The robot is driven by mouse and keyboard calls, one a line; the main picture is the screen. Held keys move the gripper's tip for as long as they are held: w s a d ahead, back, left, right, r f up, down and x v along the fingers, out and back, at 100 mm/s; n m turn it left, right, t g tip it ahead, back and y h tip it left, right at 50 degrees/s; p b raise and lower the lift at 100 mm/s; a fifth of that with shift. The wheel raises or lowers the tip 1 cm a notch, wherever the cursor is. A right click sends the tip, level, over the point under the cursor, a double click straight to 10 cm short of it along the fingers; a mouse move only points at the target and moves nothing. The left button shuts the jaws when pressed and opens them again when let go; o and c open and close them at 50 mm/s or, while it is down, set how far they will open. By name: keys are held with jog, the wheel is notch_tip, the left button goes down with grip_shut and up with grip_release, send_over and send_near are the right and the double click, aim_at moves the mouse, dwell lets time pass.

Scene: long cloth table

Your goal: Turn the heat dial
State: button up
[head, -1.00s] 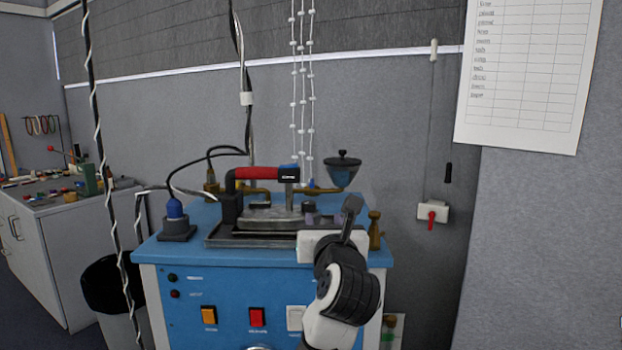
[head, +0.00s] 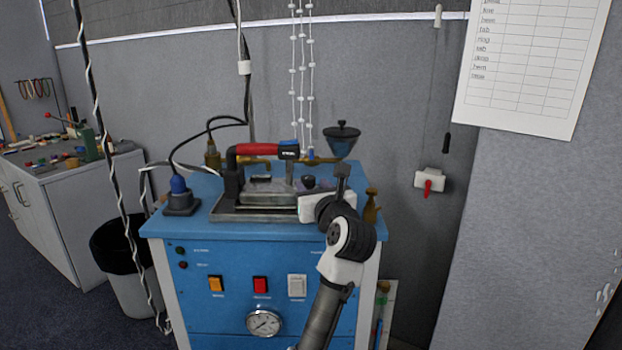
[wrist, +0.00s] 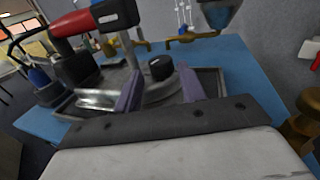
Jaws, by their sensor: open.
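A steam iron with a red handle (head: 256,149) rests on a metal tray (head: 262,213) on top of the blue machine. A round black dial (head: 308,181) with a small white mark sits on the iron's metal body. The dial (wrist: 161,68) shows clearly in the wrist view, beyond and between my fingertips. My gripper (wrist: 158,82) is open and empty, with a grey-purple finger to each side of the dial's line. I cannot tell whether either finger touches the iron. In the head view, my wrist partly hides the tray's right end.
A dark funnel cup (head: 342,138) and brass fittings stand behind the iron. A brass valve (head: 371,205) is close to my wrist on the right. Cables rise from the iron's left. The blue front (head: 225,255) has switches and a gauge (head: 264,322).

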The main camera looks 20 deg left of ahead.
aim_at(308, 180)
jog(key=shift+x, duration=1.35)
jog(key=shift+c, duration=0.4)
jog(key=c, duration=0.6)
jog(key=shift+p, duration=0.3)
